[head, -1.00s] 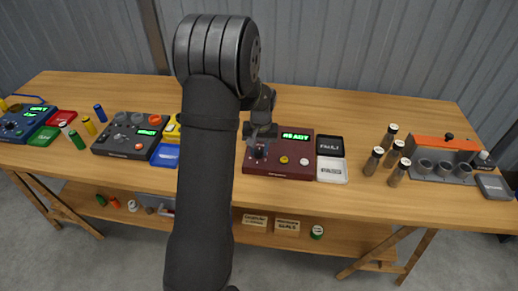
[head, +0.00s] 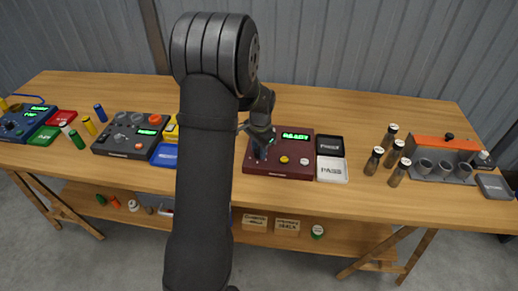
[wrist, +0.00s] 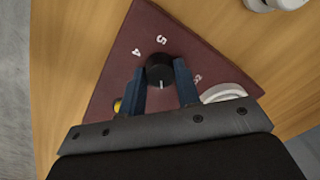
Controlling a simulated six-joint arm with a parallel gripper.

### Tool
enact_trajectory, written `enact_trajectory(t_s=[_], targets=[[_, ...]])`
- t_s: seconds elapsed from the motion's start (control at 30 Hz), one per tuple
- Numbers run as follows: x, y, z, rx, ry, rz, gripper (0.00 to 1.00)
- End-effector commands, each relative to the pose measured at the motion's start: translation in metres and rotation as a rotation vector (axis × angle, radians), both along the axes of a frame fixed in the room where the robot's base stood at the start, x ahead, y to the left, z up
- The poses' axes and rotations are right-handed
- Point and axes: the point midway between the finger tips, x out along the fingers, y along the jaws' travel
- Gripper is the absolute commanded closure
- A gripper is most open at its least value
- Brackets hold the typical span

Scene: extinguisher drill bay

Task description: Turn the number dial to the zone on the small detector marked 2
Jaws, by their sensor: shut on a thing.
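The black number dial (wrist: 159,70) sits on a maroon console (wrist: 115,65), with a white pointer line on its face aimed down towards my gripper in the wrist view. White figures 5 and 4 show beyond it; another figure to its right is hard to read. My gripper (wrist: 161,85) is shut on the dial, one blue finger on each side. In the head view my gripper (head: 260,150) is at the left part of the maroon console (head: 280,172), whose green display reads READY. I cannot pick out a small detector marked 2.
Black and white trays (head: 331,171) lie right of the console, the white one labelled PASS. Several dark jars (head: 390,150) and an orange-topped rack (head: 445,160) stand further right. A grey console (head: 128,135) and a blue console (head: 25,122) are at left.

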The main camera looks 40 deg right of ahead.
Motion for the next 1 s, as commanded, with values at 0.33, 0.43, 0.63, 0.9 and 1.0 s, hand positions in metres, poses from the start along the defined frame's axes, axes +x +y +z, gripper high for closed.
enact_trajectory(t_s=[0.33, 0.43, 0.63, 0.9, 1.0], targets=[[0.0005, -0.0003, 0.0008, -0.002, -0.001, -0.108, 0.93], [0.0005, -0.0003, 0.0008, -0.001, -0.001, -0.118, 0.93], [0.0005, -0.0004, 0.0009, -0.002, -0.001, -0.121, 0.93], [0.0004, -0.0004, 0.0009, -0.002, -0.001, -0.12, 0.53], [0.0003, -0.0003, 0.0006, -0.001, -0.001, -0.12, 0.48]])
